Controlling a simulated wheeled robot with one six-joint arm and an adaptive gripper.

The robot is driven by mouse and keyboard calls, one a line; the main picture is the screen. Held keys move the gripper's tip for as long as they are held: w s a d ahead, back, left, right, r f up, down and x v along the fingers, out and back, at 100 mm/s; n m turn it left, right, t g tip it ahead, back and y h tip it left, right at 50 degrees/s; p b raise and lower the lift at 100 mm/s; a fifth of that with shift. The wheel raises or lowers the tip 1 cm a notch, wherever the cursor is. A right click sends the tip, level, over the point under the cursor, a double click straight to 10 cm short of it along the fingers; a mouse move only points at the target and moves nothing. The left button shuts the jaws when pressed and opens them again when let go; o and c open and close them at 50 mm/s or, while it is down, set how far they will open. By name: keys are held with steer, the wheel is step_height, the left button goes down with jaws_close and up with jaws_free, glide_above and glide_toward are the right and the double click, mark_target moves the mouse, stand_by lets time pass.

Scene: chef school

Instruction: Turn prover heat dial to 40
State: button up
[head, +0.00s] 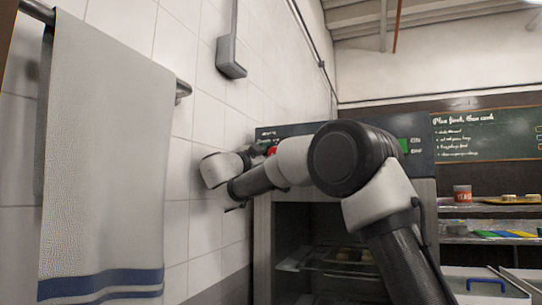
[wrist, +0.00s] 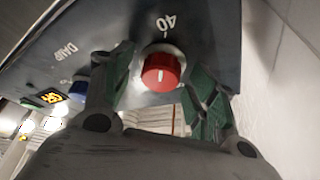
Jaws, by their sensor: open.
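The red heat dial (wrist: 160,72) is on the prover's dark control panel in the wrist view, with a white pointer mark on its face. The number 40 is printed on the panel beside it and appears upside down. My gripper (wrist: 160,64) is open, with one green-padded finger on each side of the dial; I cannot tell whether either finger touches it. In the head view a bit of the red dial (head: 271,151) shows beside my arm, which hides much of the panel of the prover (head: 300,130).
A blue knob (wrist: 77,91) near the word DAMP and a lit display (wrist: 48,97) are left of the dial. A tiled wall (head: 205,110) stands close beside the prover. A towel (head: 105,150) hangs on a rail at left. Shelves (head: 490,212) are at right.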

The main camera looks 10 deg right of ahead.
step_height(320, 180, up, 10)
stand_by(0.5)
steer(key=s+a+r+n+t+y, duration=0.1)
steer(key=s+a+r, duration=0.1)
steer(key=s, duration=0.3)
step_height(320, 180, down, 6)
steer(key=s+a+f+n+t+y, duration=0.15)
steer(key=n+y, duration=0.25)
steer(key=n, duration=1.9)
step_height(320, 180, down, 4)
steer(key=n+y, duration=0.1)
steer(key=n, duration=2.2)
steer(key=x, duration=0.7)
steer(key=shift+w+f+n+g, duration=0.3)
steer(key=shift+w+f+g, duration=0.05)
steer(key=shift+w+g, duration=0.15)
